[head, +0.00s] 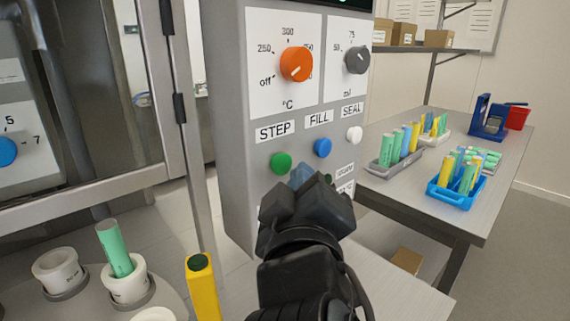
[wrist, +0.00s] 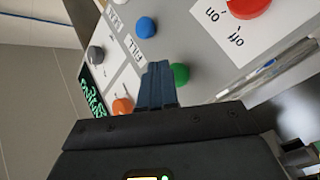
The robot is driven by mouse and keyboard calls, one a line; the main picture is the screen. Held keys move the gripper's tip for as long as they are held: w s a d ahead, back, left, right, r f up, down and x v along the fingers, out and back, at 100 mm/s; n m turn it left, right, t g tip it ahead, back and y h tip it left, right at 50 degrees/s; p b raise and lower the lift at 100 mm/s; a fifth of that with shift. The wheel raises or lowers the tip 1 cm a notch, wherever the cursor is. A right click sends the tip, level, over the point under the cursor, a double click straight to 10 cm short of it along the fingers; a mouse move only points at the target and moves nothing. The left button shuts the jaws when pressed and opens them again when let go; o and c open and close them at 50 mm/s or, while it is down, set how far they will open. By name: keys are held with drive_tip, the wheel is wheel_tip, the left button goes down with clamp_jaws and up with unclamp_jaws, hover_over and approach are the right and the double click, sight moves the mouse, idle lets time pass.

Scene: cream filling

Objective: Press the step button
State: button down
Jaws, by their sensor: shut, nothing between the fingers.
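The green button (head: 281,163) under the STEP label (head: 275,131) is on the front of the grey machine panel (head: 236,140). It also shows in the wrist view (wrist: 180,74), beside the fingers and partly hidden by them. My gripper (head: 301,177) is shut and empty, its blue-grey fingertips together, pointing at the panel. The fingertips appear just right of and slightly below the green button in the head view. They also show in the wrist view (wrist: 157,70). I cannot tell whether they touch the button or the panel.
A blue FILL button (head: 322,148) and white SEAL button (head: 354,134) sit to the right. An orange knob (head: 297,64) and grey knob (head: 357,60) are above. A yellow tube (head: 201,285) stands front left. A side table (head: 440,205) holds tube racks.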

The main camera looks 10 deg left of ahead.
drive_tip(key=shift+s+d+p, duration=0.3)
drive_tip(key=shift+s+d, duration=0.5)
drive_tip(key=shift+d, duration=0.2)
drive_tip(key=shift+s+d+p, duration=0.3)
drive_tip(key=shift+s+d, duration=0.45)
drive_tip(key=shift+d, duration=0.2)
